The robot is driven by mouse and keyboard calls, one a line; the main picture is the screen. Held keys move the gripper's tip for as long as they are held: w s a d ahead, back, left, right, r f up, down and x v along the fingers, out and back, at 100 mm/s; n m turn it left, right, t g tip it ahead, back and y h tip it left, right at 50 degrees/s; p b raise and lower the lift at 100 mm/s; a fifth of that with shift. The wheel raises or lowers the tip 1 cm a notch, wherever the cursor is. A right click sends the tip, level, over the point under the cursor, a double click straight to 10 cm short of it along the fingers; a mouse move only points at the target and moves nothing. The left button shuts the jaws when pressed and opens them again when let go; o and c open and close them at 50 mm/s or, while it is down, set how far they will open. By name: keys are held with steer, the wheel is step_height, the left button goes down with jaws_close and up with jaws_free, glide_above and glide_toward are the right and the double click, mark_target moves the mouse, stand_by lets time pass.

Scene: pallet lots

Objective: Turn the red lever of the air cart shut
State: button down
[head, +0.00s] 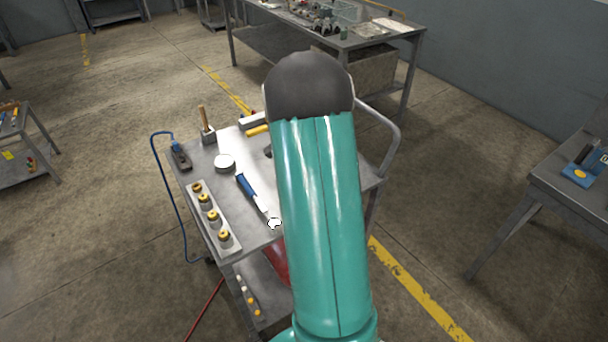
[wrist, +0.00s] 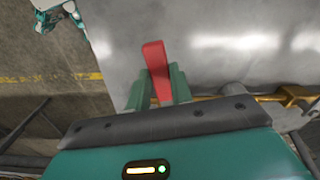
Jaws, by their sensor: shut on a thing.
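The red lever (wrist: 155,57) shows in the wrist view, standing out between the two green fingers of my gripper (wrist: 158,84). My gripper is shut on the lever. The lever's lower end is hidden behind my gripper. A brass pipe (wrist: 270,98) with a fitting runs off to the right beside it. The air cart (head: 205,170) stands below my arm in the head view, and its grey metal surface (wrist: 215,40) fills much of the wrist view. In the head view my arm hides the lever and my gripper.
A blue hose (head: 167,200) hangs at the left. Workbenches stand behind (head: 345,42) and at the right (head: 570,190).

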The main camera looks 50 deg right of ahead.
steer(key=shift+w+d+m, duration=0.15)
steer(key=shift+w+m, duration=0.85)
steer(key=shift+m, duration=0.2)
steer(key=c, duration=1.2)
jaws_free()
steer(key=shift+c, duration=0.2)
step_height(320, 180, up, 14)
